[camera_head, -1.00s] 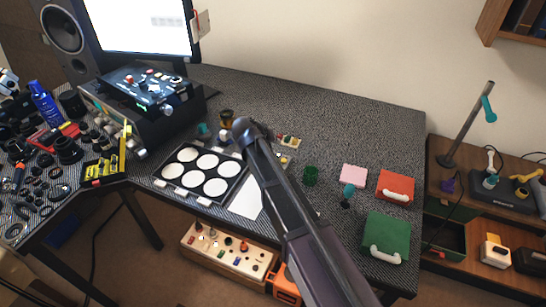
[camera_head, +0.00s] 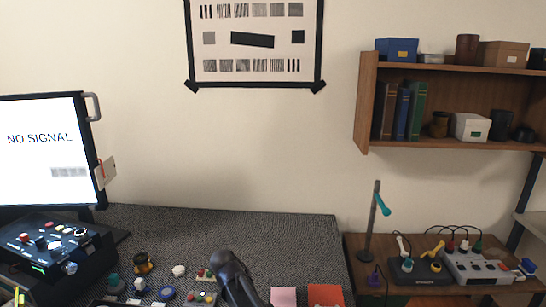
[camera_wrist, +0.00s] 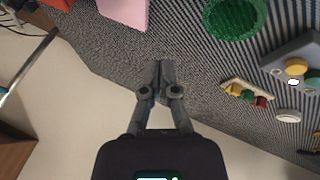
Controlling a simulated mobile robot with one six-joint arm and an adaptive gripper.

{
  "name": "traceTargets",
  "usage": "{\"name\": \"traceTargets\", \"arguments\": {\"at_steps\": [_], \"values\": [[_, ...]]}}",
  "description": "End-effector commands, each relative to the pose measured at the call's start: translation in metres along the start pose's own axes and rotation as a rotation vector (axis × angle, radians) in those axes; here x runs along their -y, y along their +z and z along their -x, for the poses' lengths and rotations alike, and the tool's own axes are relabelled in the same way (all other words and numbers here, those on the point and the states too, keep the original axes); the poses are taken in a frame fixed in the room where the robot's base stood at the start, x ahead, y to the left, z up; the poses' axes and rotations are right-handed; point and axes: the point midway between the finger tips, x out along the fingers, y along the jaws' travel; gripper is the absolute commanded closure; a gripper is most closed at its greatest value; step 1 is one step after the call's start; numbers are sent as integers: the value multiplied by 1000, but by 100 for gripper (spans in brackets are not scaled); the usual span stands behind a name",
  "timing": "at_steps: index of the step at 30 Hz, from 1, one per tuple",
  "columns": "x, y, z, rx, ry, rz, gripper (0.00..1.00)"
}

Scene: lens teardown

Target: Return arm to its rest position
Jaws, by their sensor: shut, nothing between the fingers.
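My gripper shows in the wrist view (camera_wrist: 158,82) with its two fingers together and nothing between them. It is above the dark speckled table (camera_head: 290,230), apart from the things on it. In the head view my dark arm (camera_head: 236,280) rises from the bottom edge, left of a pink block (camera_head: 283,297) and a red box (camera_head: 325,295). The fingertips cannot be made out there.
A monitor (camera_head: 45,150) and a control box (camera_head: 55,250) stand at the left. Small parts lie left of my arm, including a button strip (camera_head: 205,274). A lamp (camera_head: 370,220) stands on the right-hand cabinet below a wall shelf (camera_head: 450,65). The table's back middle is clear.

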Motion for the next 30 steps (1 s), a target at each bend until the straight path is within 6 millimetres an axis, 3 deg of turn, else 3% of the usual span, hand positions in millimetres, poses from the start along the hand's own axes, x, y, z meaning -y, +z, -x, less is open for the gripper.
{"name": "traceTargets", "arguments": {"at_steps": [1, 3, 15, 24, 30], "values": [[-20, 11, 1, 27, -10, -14, 100], [-41, 23, -2, 66, -30, -30, 100], [-141, 99, -2, 251, -167, -120, 100], [-196, 157, 14, 349, -296, -188, 100], [-215, 182, 23, 381, -361, -218, 100]]}}
